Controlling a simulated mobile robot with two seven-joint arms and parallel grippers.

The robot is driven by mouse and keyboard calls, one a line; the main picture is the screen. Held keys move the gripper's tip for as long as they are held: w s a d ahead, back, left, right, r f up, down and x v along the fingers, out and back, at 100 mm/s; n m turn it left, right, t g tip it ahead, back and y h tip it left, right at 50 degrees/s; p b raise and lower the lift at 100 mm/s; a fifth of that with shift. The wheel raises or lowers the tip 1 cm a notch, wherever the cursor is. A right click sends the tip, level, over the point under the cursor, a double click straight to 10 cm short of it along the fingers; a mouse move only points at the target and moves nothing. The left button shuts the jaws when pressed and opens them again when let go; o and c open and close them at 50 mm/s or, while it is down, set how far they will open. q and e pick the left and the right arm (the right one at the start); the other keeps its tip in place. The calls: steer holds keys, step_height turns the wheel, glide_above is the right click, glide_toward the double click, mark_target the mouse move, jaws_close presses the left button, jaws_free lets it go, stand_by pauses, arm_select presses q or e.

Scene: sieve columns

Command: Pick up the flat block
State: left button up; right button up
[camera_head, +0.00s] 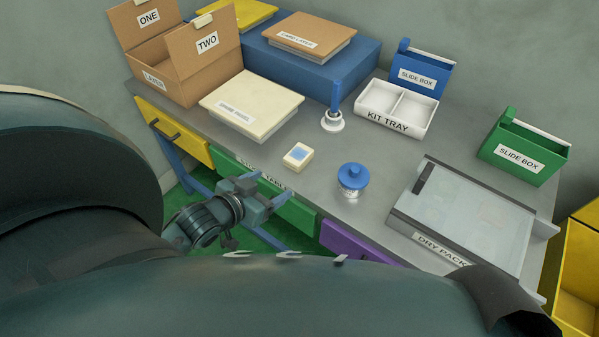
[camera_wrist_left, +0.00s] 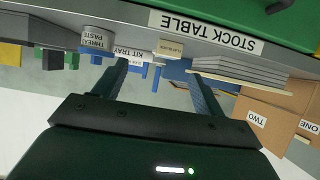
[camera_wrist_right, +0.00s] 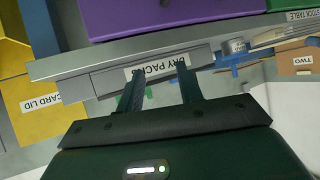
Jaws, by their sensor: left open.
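The flat block (camera_head: 298,156) is a small cream block with a blue patch on top, lying on the grey table near its front edge. In the left wrist view, which is upside down, a small cream labelled block (camera_wrist_left: 170,48) shows between the fingers' directions, beyond the tips. My left gripper (camera_head: 267,189) is open and empty, in front of the table edge, apart from the block. Its spread fingers also show in the left wrist view (camera_wrist_left: 157,72). My right gripper (camera_wrist_right: 158,72) is open and empty, facing the dry pack's front; I cannot make it out in the head view.
A cream spare panel stack (camera_head: 250,104) lies behind left of the block. A blue-lidded jar (camera_head: 352,178) stands to its right, a blue post (camera_head: 334,105) behind. The kit tray (camera_head: 396,109) and dry pack (camera_head: 465,218) are farther right. Drawers (camera_head: 235,168) line the table front.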

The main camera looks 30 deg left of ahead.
mark_target(296, 157)
arm_select(q)
steer(key=shift+t, duration=0.3)
steer(key=w, duration=0.3)
steer(key=w+a+f+b, duration=0.1)
steer(key=w, duration=0.1)
steer(key=w+a+f+b, duration=0.1)
steer(key=w, duration=0.2)
steer(key=shift+w+f, duration=0.15)
steer(key=shift+w, duration=0.15)
steer(key=shift+d+x, duration=0.15)
steer(key=shift+x, duration=1.2)
steer(key=shift+d+x, duration=0.2)
steer(key=shift+x, duration=1.15)
steer(key=shift+c, duration=0.3)
steer(key=c, duration=1)
